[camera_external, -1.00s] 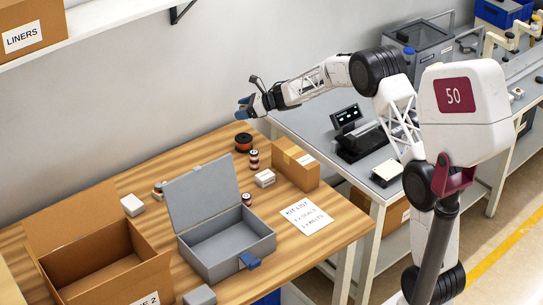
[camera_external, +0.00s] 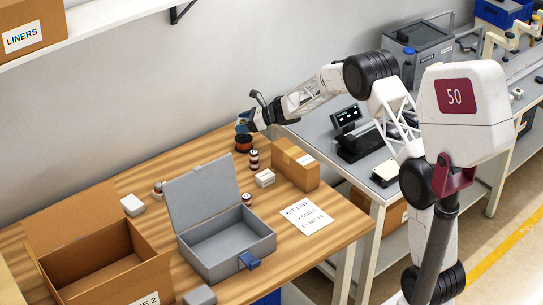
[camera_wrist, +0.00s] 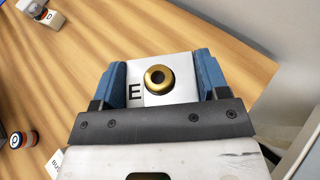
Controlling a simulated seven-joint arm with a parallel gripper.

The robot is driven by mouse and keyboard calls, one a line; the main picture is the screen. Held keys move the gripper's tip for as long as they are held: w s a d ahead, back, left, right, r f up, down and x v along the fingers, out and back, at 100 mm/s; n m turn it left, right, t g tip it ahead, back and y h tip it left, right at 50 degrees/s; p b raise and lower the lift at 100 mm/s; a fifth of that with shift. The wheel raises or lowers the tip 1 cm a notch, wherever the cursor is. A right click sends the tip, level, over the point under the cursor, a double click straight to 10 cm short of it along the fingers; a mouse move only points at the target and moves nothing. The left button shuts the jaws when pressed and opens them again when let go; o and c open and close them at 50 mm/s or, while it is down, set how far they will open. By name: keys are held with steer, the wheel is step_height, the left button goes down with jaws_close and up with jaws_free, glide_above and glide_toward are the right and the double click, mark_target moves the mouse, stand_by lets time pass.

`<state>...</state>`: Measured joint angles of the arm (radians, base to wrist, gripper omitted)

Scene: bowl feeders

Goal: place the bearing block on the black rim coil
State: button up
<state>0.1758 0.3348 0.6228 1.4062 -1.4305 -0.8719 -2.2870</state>
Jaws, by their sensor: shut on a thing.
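The bearing block (camera_wrist: 160,92) is a pale block with a brass ring around a dark hole and a black letter E. My gripper (camera_wrist: 160,85) is shut on it, one blue finger on each side. In the external view my gripper (camera_external: 244,122) points down just above the black rim coil (camera_external: 243,144), a dark-rimmed spool with an orange-brown middle at the table's back corner. The block is hard to make out there, and I cannot tell whether it touches the coil. In the wrist view the coil is hidden.
Small striped spools (camera_external: 253,159) and a white block (camera_external: 265,178) stand near the coil, with a cardboard carton (camera_external: 296,169) to the right. An open grey case (camera_external: 215,235) and a large cardboard box (camera_external: 105,265) fill the front left. The wall is close behind.

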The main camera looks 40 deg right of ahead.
mark_target(244, 138)
steer(key=shift+f, duration=1.8)
steer(key=shift+f, duration=0.15)
steer(key=o, duration=1)
steer(key=shift+o, duration=0.2)
steer(key=shift+s+d+r, duration=0.25)
steer(key=shift+r, duration=0.05)
steer(key=v, duration=1.1)
steer(key=shift+s+d, duration=0.1)
